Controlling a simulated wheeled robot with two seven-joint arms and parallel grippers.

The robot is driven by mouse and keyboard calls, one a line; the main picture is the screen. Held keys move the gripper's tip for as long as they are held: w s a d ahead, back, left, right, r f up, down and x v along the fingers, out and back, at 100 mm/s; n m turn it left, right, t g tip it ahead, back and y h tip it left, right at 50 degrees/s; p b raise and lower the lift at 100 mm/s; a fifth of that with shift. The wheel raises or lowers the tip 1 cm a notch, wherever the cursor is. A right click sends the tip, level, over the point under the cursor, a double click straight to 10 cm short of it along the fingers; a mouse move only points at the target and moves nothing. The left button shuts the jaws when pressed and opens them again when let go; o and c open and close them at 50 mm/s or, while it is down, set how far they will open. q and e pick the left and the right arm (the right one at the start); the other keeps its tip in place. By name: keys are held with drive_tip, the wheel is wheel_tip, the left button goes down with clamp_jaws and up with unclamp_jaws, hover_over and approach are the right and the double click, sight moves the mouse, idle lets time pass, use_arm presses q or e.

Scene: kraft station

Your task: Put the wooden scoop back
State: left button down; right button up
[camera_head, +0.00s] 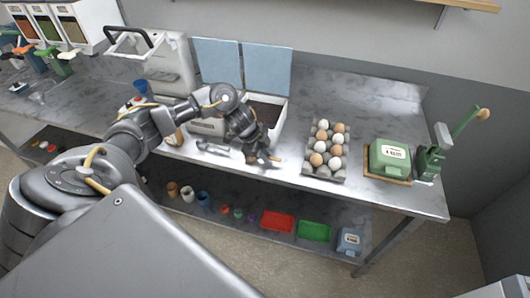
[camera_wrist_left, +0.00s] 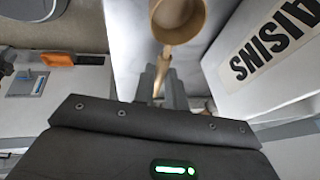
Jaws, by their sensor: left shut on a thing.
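The wooden scoop (camera_wrist_left: 180,22) shows in the left wrist view, its round bowl at the top edge and its handle running down between my fingers. My left gripper (camera_wrist_left: 161,82) is shut on that handle. In the head view my left gripper (camera_head: 262,152) is over the front edge of the table, in front of the white bin. Only a small brown bit of the scoop (camera_head: 276,158) shows there; the arm hides the rest. My right gripper is in neither view.
The white bin (camera_head: 283,122) with raised blue lids (camera_head: 266,70) and dark contents stands behind the gripper; its raisins label shows in the left wrist view (camera_wrist_left: 272,48). An egg tray (camera_head: 325,171) and a green scale (camera_head: 389,158) stand to the right. A lower shelf holds red and green trays.

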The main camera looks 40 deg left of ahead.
use_arm(q)
drive_tip(key=c, duration=1.4)
unclamp_jaws()
drive_tip(key=shift+c, duration=0.2)
drive_tip(key=b+v, duration=0.1)
drive_tip(key=v, duration=1.1)
